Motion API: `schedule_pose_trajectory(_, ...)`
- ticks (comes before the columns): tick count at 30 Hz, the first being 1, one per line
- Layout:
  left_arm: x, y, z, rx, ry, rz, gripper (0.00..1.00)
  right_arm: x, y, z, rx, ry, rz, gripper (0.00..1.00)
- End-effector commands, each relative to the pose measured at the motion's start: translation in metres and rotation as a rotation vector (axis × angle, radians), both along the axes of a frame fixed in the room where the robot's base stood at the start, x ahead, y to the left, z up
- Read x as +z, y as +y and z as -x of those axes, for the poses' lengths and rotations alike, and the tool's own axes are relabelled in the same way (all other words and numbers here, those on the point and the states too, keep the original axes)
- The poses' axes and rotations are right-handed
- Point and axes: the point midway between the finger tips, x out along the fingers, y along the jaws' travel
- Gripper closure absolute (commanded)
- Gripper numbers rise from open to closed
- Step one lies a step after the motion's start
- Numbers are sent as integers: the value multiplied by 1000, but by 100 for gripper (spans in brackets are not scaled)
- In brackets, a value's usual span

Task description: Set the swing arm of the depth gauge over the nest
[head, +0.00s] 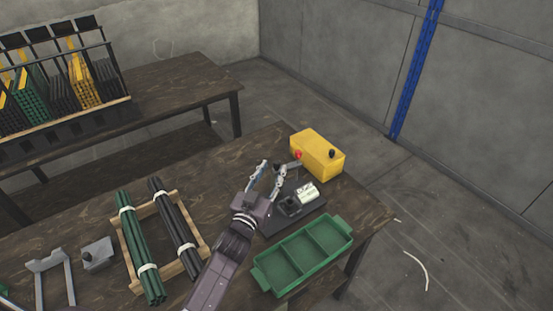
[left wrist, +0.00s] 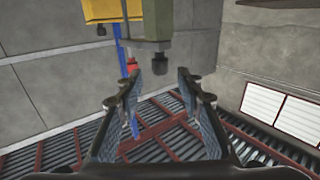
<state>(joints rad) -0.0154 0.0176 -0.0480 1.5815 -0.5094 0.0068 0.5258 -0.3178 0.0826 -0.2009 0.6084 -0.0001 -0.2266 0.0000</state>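The depth gauge stands on the dark wood table in the head view, with a dark base (head: 312,211), a white labelled block (head: 307,193) and a dark block that looks like the nest (head: 290,206). A grey arm piece (head: 288,166), probably the swing arm, shows between my gripper and the yellow box; my gripper partly hides it. My left gripper (head: 268,172) is above the gauge's left side. In the left wrist view its fingers (left wrist: 165,88) are apart, with the black knob (left wrist: 160,76) of an olive-grey block (left wrist: 157,22) showing between them; contact is not visible. My right gripper is out of view.
A yellow box (head: 317,153) with red and black knobs stands behind the gauge. A green divided tray (head: 342,226) lies in front. A wooden rack (head: 204,243) with green and black rods is at left, beside grey fixtures (head: 98,253). Another table with bins stands behind.

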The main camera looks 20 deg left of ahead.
Motion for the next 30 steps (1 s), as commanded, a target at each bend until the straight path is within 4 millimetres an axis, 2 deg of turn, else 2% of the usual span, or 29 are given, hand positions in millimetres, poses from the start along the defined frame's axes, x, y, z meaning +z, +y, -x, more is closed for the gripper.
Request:
schedule_pose_trajectory(3, 2, -1, -20, 0, -1, 1, 66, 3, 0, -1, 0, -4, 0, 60)
schedule_pose_trajectory(6, 1, -1, -31, 1, 0, 1, 66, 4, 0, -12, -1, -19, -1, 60)
schedule_pose_trajectory(12, 0, -2, -41, 1, 0, 1, 66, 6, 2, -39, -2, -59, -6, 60)
schedule_pose_trajectory(20, 0, -2, -41, 0, 0, 0, 67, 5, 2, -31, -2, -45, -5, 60)
schedule_pose_trajectory(27, 0, -2, -41, 0, 0, 0, 93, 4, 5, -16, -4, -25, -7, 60)
schedule_pose_trajectory(29, 0, -2, -41, 0, 0, 0, 100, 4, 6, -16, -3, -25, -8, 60)
schedule_pose_trajectory(30, 0, -2, -41, 0, 0, 0, 100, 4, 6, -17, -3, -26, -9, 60)
